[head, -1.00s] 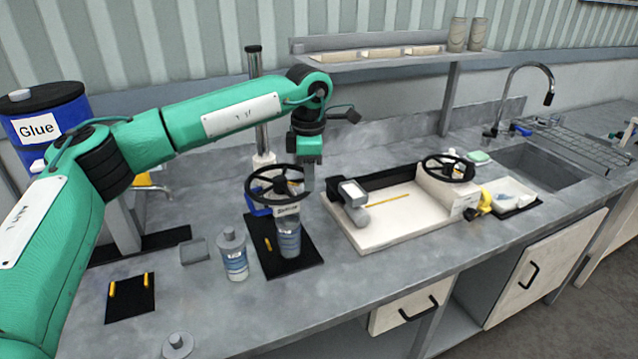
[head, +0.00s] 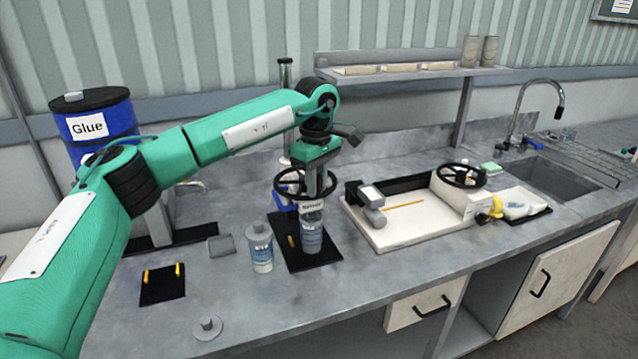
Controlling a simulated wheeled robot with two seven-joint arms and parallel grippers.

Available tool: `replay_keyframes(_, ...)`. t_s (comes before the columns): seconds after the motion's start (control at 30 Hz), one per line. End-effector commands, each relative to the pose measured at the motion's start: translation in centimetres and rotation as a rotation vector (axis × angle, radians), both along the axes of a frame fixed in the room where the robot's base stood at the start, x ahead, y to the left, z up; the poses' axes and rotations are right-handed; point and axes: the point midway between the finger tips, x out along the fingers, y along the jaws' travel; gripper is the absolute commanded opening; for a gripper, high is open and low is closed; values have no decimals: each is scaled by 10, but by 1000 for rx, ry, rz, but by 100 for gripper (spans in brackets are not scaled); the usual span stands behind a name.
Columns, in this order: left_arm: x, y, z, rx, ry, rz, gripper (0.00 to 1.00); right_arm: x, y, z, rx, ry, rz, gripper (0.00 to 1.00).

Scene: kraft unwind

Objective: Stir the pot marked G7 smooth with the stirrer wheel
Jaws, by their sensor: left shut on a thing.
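The stirrer wheel (head: 288,190) is a dark hand wheel on a stand at the back of a black mat (head: 300,258). A white label below it appears to read "Stirrer". A clear pot with a blue-and-white label (head: 311,238) stands upright under the wheel. A similar capped pot (head: 261,250) stands on the bench to its left. The marking on either pot is too small to read. My left gripper (head: 317,190) points down at the wheel's right front part and is shut on the wheel; its fingers hide part of the rim. My right gripper is not in view.
A white tray unit (head: 400,238) with a second dark wheel (head: 461,175) stands to the right, before the sink (head: 550,185). A small black mat with yellow pegs (head: 162,290) and a grey lid (head: 208,328) lie at the front left.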

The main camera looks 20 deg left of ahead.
Motion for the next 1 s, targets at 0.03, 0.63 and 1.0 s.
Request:
replay_keyframes(0.03,0,1,0,1,0,-8,0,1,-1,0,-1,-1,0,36)
replay_keyframes(0.63,0,3,0,2,1,-28,33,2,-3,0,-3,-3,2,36)
replay_keyframes(1.0,0,2,2,0,-1,-28,42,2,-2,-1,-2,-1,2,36)
